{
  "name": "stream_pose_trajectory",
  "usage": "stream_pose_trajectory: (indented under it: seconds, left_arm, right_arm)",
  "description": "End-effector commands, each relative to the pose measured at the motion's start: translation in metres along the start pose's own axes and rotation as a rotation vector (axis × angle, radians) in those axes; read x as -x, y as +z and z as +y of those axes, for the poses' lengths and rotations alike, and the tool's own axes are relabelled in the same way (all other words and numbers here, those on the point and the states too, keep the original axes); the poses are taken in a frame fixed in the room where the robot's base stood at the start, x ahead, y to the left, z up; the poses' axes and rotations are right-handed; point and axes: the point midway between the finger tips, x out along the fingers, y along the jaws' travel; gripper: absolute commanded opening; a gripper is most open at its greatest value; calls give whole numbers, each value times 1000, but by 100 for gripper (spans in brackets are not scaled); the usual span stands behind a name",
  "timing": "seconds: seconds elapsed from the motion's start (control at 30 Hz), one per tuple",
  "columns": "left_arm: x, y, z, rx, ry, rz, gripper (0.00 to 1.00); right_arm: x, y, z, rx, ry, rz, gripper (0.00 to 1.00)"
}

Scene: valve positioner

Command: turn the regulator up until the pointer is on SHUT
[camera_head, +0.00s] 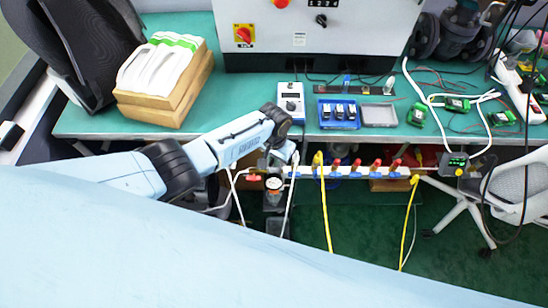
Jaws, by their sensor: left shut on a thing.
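My left arm reaches in from the left, and my left gripper (278,158) is at the front edge of the bench, pointing down. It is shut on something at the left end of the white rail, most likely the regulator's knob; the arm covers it. A small round gauge (273,183) with a white face shows just below the gripper. Its needle is too small to read. A dark box with a lit green display (455,163) sits at the rail's right end. I cannot make out a pointer or a SHUT mark. My right gripper is not in view.
The white rail (345,172) carries several red-handled valves with yellow and white hoses hanging down. On the green bench (240,97) are a white meter (290,101), a blue tray (338,124) and a wooden box (170,106). An office chair (515,185) stands at right.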

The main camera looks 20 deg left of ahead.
Motion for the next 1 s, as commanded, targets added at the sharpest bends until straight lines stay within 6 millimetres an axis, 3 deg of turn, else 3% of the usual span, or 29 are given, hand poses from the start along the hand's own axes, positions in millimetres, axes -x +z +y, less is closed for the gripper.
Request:
stream_pose_trajectory:
  seconds: [0.3,0.33,0.47,0.8,1.0]
  left_arm:
    - [-1,1,0,0,1,-1,0]
    - [-1,1,0,0,1,-1,13]
    - [-1,1,0,0,1,-1,30]
    - [3,0,0,1,1,0,31]
    - [32,0,0,0,1,4,31]
  right_arm:
    - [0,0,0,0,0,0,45]
    - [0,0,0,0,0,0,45]
    - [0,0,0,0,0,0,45]
    - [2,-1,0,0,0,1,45]
    - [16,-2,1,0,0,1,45]
